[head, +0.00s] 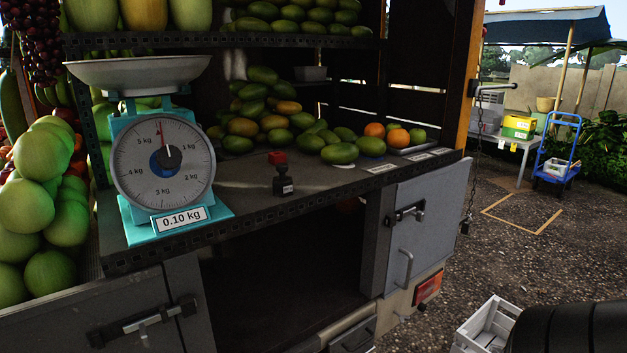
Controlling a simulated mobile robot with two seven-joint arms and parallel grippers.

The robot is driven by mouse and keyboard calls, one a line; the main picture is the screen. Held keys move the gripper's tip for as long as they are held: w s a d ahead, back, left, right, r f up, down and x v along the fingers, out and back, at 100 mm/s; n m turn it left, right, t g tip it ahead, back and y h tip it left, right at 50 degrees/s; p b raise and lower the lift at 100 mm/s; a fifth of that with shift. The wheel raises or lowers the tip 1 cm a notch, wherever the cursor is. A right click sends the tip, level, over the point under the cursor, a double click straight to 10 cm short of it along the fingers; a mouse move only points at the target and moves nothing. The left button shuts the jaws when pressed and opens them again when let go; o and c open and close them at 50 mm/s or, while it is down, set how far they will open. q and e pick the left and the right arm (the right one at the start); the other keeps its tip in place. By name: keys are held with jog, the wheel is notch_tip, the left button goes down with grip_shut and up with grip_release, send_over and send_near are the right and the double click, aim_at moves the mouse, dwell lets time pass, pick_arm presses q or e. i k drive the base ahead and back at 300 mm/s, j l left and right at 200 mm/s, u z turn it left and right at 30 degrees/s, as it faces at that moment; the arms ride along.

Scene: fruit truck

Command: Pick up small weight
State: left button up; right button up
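A sign on the scale reads 0.10 kg, and the needle points nearly straight up. Neither of my grippers is in view, and nothing touches the weight.
Green and orange fruit (262,112) is piled behind the weight. Large green fruit (28,205) fills the left side. A grey cabinet door (418,220) hangs below right. A white crate (485,325) and a blue cart (558,160) stand on the ground.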

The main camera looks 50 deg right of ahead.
aim_at(282, 184)
jog(key=z, duration=1.25)
